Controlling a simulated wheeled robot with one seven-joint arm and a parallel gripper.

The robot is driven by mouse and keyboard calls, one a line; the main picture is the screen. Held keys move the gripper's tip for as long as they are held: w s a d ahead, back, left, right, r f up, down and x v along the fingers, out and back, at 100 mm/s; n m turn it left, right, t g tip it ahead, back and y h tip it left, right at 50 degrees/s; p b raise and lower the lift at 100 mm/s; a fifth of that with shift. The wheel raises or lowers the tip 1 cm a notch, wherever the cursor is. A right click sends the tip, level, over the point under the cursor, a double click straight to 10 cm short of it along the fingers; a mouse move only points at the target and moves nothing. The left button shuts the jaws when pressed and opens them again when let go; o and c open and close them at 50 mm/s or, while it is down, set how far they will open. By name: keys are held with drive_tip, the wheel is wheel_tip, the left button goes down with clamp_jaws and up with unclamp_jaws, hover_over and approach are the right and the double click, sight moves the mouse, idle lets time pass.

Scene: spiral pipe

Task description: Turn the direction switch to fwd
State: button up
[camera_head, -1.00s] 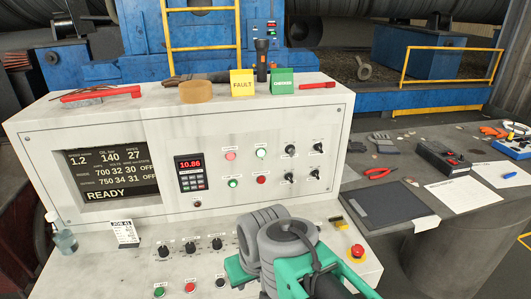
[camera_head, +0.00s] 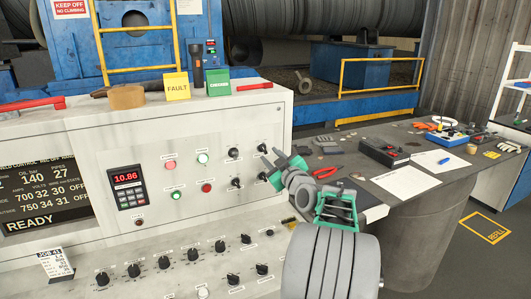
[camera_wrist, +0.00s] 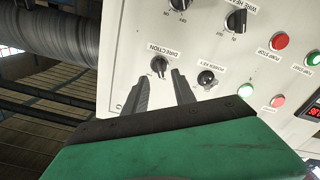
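The direction switch is a small black rotary knob on the pale control panel. In the wrist view the knob (camera_wrist: 158,65) sits beside its DIRECTION label, and which way it points is hard to read. In the head view the direction switch (camera_head: 263,149) is the upper right knob, close to my gripper (camera_head: 271,161). In the wrist view my gripper (camera_wrist: 160,76) is open, with one dark finger on each side, and the knob shows between and just past the fingertips. Nothing is held, and I see no contact.
The power key switch (camera_wrist: 207,78) is close beside one finger. More knobs and lit buttons cover the panel (camera_head: 215,218). A green box (camera_head: 218,82) and a flashlight (camera_head: 195,64) stand on top. A dark side table (camera_head: 340,156) with tools and papers is at right.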

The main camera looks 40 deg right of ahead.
sight(264, 150)
drive_tip(key=p+x, duration=0.1)
drive_tip(key=x, duration=0.4)
drive_tip(key=shift+c, duration=0.3)
clamp_jaws()
